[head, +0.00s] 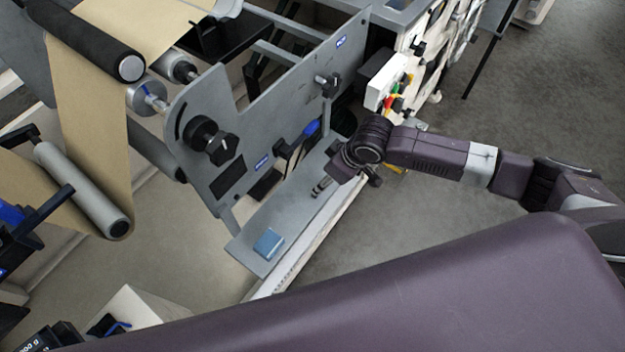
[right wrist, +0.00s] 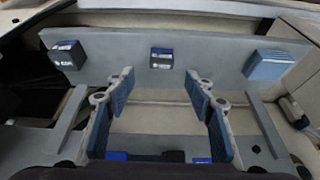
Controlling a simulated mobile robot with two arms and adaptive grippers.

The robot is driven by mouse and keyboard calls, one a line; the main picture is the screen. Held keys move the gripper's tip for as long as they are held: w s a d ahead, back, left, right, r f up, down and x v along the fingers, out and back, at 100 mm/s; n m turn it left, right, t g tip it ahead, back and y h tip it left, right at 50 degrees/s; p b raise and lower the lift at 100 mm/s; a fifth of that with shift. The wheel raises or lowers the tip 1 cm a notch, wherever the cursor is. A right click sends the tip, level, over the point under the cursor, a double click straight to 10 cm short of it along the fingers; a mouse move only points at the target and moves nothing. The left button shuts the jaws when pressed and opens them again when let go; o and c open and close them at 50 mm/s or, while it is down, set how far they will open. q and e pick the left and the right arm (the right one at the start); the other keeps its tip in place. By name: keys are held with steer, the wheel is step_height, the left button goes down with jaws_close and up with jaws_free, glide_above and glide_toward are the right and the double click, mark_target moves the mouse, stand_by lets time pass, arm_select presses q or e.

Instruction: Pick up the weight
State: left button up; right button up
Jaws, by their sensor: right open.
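A small blue-grey block (head: 268,243), which looks like the weight, sits near the lower end of a narrow grey shelf (head: 245,258) beside the machine. In the right wrist view a similar blue-grey block (right wrist: 278,65) shows at the upper right, outside the fingers. My right gripper (head: 348,180) is over the upper part of the shelf, apart from the block. In the right wrist view the right gripper (right wrist: 160,95) has its two blue-padded fingers spread, with nothing held between them. My left gripper is not in view.
An upright grey side plate (head: 285,105) with a black knob (head: 221,149) borders the shelf. Rollers (head: 85,190) carrying brown paper (head: 85,110) stand at the left. The floor (head: 420,215) right of the shelf is clear. The right wrist view shows two dark blue-edged pieces (right wrist: 68,55) (right wrist: 161,57).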

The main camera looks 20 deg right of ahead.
steer(key=x, duration=0.2)
steer(key=shift+a+f, duration=0.3)
steer(key=shift+f, duration=0.05)
steer(key=x, duration=0.3)
steer(key=shift+d+f, duration=0.1)
steer(key=shift+f, duration=0.25)
steer(key=shift+w+f, duration=0.1)
steer(key=shift+f, duration=0.25)
steer(key=c, duration=1.2)
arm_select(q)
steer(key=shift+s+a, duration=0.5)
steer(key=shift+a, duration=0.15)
arm_select(e)
jaws_close()
steer(key=shift+r, duration=0.1)
